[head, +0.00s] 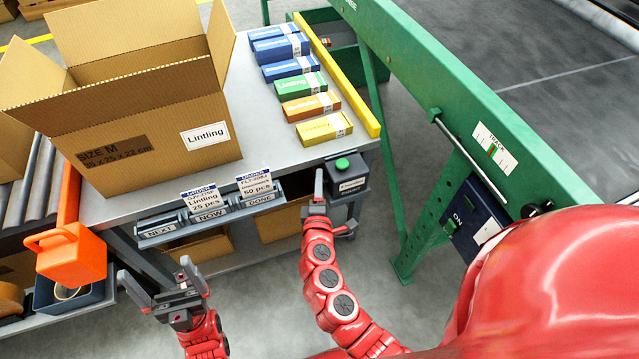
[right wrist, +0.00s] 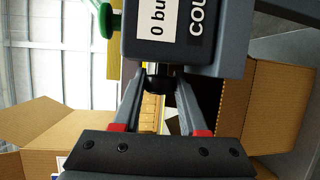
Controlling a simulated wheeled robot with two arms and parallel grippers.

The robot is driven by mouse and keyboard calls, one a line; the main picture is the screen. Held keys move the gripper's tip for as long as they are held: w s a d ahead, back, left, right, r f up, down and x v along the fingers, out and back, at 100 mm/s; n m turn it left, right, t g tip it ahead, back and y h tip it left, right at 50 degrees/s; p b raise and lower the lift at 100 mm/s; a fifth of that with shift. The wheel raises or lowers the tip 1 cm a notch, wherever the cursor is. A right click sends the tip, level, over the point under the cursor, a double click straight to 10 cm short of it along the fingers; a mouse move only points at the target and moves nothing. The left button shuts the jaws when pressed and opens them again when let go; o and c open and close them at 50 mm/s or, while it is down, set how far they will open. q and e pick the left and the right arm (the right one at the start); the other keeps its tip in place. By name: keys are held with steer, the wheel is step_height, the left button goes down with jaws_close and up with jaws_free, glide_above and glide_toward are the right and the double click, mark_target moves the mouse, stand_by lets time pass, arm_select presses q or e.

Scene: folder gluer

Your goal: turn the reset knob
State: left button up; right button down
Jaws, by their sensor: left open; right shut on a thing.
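The counter box (head: 350,185) is a dark grey box on the front right corner of the grey table, with a green button (head: 342,164) on top. In the right wrist view the box (right wrist: 225,40) shows a label reading "0 bu…" and "COU…". A small black knob (right wrist: 158,82) sticks out of its side there. My right gripper (head: 335,205) is at the front of the box, and its fingers are shut on the knob. The knob is hidden in the head view. My left gripper (head: 157,270) is open and empty, in front of the table at the left.
A rack with NEXT, NOW and DONE labels (head: 211,217) is on the table's front edge. A large open cardboard box (head: 150,95) and a row of coloured cartons (head: 300,87) stand on the table.

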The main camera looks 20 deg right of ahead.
steer(key=shift+f+t+b, duration=0.35)
steer(key=shift+t+b, duration=0.25)
steer(key=shift+b, duration=2.35)
steer(key=shift+r+m+h, duration=0.2)
steer(key=shift+m+h, duration=0.1)
steer(key=shift+r, duration=0.1)
steer(key=c, duration=0.7)
jaws_free()
steer(key=shift+c, duration=0.2)
steer(key=shift+s, duration=0.1)
steer(key=v, duration=1.7)
steer(key=shift+p, duration=0.3)
